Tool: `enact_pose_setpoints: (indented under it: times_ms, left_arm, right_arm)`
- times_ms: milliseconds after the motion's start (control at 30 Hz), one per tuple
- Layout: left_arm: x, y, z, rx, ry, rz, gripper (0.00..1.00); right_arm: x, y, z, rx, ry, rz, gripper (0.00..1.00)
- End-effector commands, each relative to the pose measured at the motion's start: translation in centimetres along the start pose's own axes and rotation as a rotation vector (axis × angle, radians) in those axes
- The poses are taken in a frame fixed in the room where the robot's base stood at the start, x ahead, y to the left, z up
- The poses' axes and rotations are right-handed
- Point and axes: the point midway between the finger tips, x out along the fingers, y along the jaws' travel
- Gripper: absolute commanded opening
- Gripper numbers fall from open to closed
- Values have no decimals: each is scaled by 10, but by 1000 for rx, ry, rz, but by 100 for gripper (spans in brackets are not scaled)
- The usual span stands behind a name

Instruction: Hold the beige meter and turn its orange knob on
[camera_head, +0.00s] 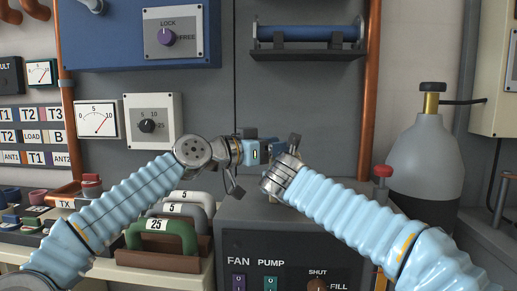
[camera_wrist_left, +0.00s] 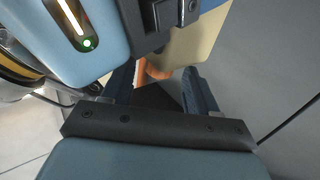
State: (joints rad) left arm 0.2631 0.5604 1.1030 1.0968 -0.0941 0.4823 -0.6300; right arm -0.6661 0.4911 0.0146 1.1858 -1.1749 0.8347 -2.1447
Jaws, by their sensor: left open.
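The beige meter (camera_wrist_left: 193,42) shows in part in the left wrist view, with its orange knob (camera_wrist_left: 152,72) on the near side. My right gripper (camera_wrist_left: 165,14), at the top of that view, has its dark jaw against the meter and holds it; its far finger is hidden. My left gripper (camera_wrist_left: 161,72) is open, its two fingers pointing at the meter, with the knob showing between them nearer the left finger. Whether a finger touches the knob I cannot tell. In the head view my left gripper (camera_head: 272,149) meets the right arm's wrist, and the meter is hidden there.
Below the hands stands a grey console (camera_head: 300,225) labelled FAN and PUMP. A green handle (camera_head: 162,238) marked 25 sits left of it. A grey bottle (camera_head: 428,150) and a red knob (camera_head: 383,171) are at right. A shelf (camera_head: 306,55) hangs above.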

Motion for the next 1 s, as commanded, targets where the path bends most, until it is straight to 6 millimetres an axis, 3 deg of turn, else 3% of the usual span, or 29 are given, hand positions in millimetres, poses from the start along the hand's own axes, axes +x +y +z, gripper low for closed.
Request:
enact_pose_setpoints:
  times_ms: [300, 500, 700, 1000]
  left_arm:
    - [-62, -3, 1, 0, -3, -8, 59]
    - [-92, -2, 1, -1, -3, -5, 59]
    - [-107, 0, 1, 0, -2, -2, 59]
    - [-110, 1, 0, 1, -2, 0, 59]
  right_arm:
    - [0, 0, 1, 0, -2, 1, 35]
    - [0, 0, 1, 0, -2, 1, 35]
    - [0, 0, 1, 0, -2, 1, 35]
    - [0, 0, 1, 0, -2, 1, 35]
